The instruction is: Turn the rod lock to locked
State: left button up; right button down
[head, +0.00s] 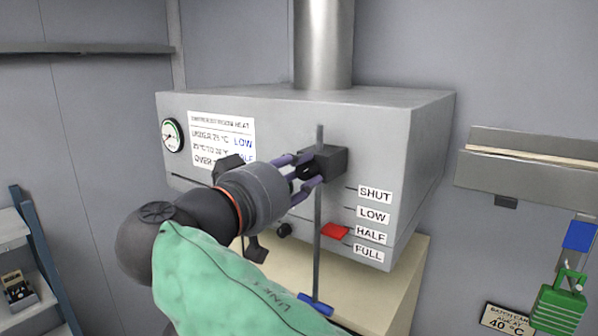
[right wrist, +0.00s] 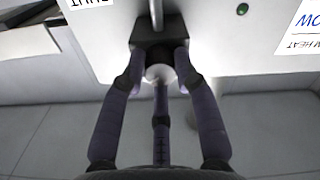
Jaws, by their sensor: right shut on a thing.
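The rod lock is a dark block (head: 330,158) on the front of the grey heater box, with a vertical rod (head: 318,215) running through it. My right gripper (head: 306,172) reaches it from the left and is shut on the lock's knob. In the right wrist view, the purple fingers close around the pale round knob (right wrist: 160,73) below the dark block (right wrist: 150,33). The fingers partly hide the knob. A red pointer (head: 334,231) on the rod stands by the HALF label (head: 370,236). My left gripper is not in view.
The grey box (head: 405,130) carries a round gauge (head: 172,135), a notice (head: 221,125) and a pipe (head: 322,45) on top. A blue bar (head: 315,304) ends the rod. A shelf (head: 535,160) and green padlock-like tag (head: 558,308) are at right.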

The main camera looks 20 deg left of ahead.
jog(key=n+p, duration=0.1)
jog(key=n, duration=0.2)
jog(key=n+p, duration=0.1)
jog(key=n, duration=0.1)
jog(key=shift+f+n, duration=0.2)
jog(key=shift+n, duration=0.2)
jog(key=n+p, duration=0.2)
jog(key=n, duration=0.2)
jog(key=shift+n, duration=0.4)
jog(key=c, duration=1.1)
grip_release()
jog(key=shift+o, duration=0.9)
jog(key=shift+w+d, duration=0.1)
jog(key=shift+r, duration=0.1)
jog(key=v, duration=1.2)
